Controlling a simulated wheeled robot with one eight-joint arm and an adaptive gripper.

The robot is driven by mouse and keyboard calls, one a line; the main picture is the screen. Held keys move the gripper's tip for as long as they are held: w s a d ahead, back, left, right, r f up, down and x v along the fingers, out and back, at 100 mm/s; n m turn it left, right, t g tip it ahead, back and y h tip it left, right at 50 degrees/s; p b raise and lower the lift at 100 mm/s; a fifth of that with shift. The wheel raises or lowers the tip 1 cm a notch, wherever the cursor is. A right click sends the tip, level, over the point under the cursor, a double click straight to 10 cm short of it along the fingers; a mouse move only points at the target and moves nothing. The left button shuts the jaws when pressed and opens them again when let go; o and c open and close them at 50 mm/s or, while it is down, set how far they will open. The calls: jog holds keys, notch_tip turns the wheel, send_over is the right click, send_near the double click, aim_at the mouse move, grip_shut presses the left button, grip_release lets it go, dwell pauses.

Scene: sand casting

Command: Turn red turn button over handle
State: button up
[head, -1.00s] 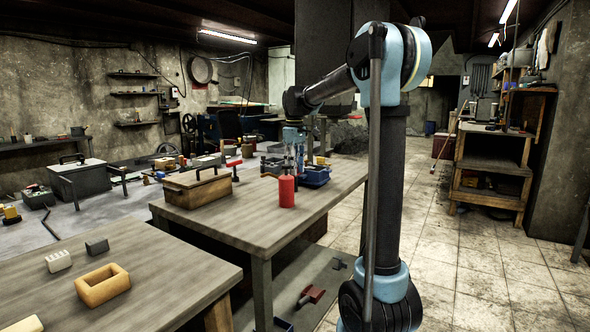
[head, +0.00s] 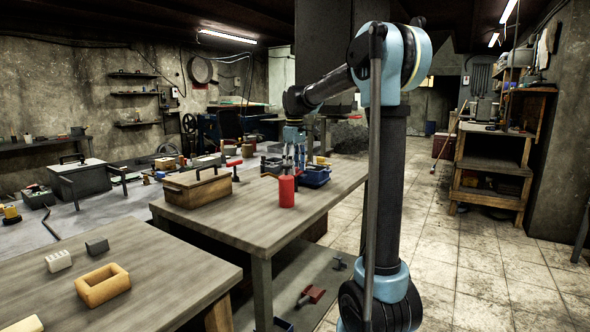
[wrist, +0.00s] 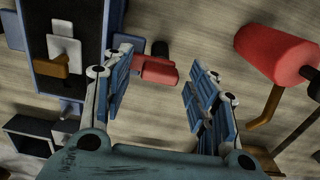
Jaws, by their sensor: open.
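My gripper (head: 295,150) hangs over the far part of the middle table, behind a red cylinder (head: 286,191) in the head view. In the wrist view my gripper (wrist: 160,62) is open, its two blue fingers apart. A small red piece (wrist: 156,71) shows between the fingers; I cannot tell its distance from them. A larger red cylindrical piece (wrist: 272,48) lies to the right, outside the fingers, near a brown rod. A red T-shaped piece (head: 234,168) stands near the wooden box (head: 198,189), which has a handle on top. I cannot tell which red piece is the turn button.
A blue tray (head: 314,177) holding parts stands near my gripper; a dark, blue-edged container (wrist: 82,80) is left of the fingers in the wrist view. The front table (head: 150,280) carries a yellow frame (head: 103,286) and small blocks. Tiled floor is open at right.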

notch_tip(320, 180, up, 12)
jog(key=shift+f, duration=0.15)
dwell(0.3)
jog(key=s+d+f+m, duration=0.2)
jog(key=s+d+f, duration=0.2)
jog(key=s, duration=0.3)
jog(key=s+d+f+m+t, duration=0.1)
jog(key=s+d+f+m, duration=0.1)
jog(key=s+d+f, duration=0.3)
jog(key=s+d+f+m, duration=0.2)
jog(key=s+d+f, duration=0.15)
jog(key=s, duration=0.45)
jog(key=s+d+f+m, duration=0.2)
jog(key=s+f, duration=0.6)
jog(key=f, duration=0.2)
jog(key=s+d+f+m+t, duration=0.1)
jog(key=s+d+f+m, duration=0.1)
jog(key=s+f, duration=0.7)
notch_tip(320, 180, down, 3)
jog(key=shift+s+r+m, duration=0.15)
jog(key=shift+r+m, duration=0.05)
jog(key=shift+m, duration=0.4)
jog(key=shift+d, duration=0.1)
jog(key=shift+w+f, duration=0.2)
jog(key=shift+w, duration=0.25)
